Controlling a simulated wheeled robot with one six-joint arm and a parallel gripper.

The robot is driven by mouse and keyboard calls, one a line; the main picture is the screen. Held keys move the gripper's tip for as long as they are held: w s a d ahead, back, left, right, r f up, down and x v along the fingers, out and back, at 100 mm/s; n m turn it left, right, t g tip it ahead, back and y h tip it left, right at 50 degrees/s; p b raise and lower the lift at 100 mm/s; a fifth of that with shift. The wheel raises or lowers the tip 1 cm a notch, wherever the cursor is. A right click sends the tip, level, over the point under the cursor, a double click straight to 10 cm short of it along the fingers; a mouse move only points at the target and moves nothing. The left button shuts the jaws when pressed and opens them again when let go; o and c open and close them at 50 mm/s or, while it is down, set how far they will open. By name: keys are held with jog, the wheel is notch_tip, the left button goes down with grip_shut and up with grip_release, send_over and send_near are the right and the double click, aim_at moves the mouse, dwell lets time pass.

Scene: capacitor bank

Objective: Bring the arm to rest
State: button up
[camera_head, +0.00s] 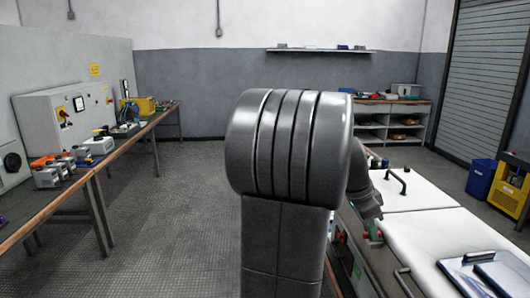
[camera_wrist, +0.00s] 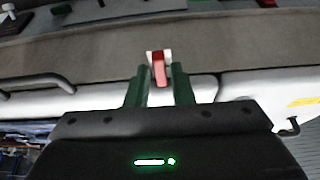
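My arm fills the middle of the head view, and its end (camera_head: 368,205) shows at the right, over the long bench unit. In the wrist view my gripper (camera_wrist: 160,76) has two dark green fingers standing apart. A red lever or handle (camera_wrist: 158,70) on a small white plate shows between the fingertips. In the head view the fingers are mostly hidden.
White-topped cabinets (camera_head: 435,235) with black handles and a clipboard (camera_head: 480,272) lie at the right. A workbench (camera_head: 75,190) with small devices runs along the left. Shelves (camera_head: 392,122) stand at the back. Open floor (camera_head: 180,210) lies left of my arm.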

jog(key=shift+r, duration=0.1)
jog(key=v, duration=1.3)
jog(key=x, duration=1.3)
jog(key=shift+f, duration=0.25)
jog(key=shift+r+n, duration=0.2)
jog(key=shift+n, duration=0.2)
jog(key=shift+s+r+n+t+p, duration=0.1)
jog(key=shift+s+n+t+p, duration=0.1)
jog(key=shift+n+t+p, duration=0.4)
jog(key=shift+n+t+y+p, duration=0.3)
jog(key=shift+n+y+p, duration=0.15)
jog(key=shift+n, duration=1.05)
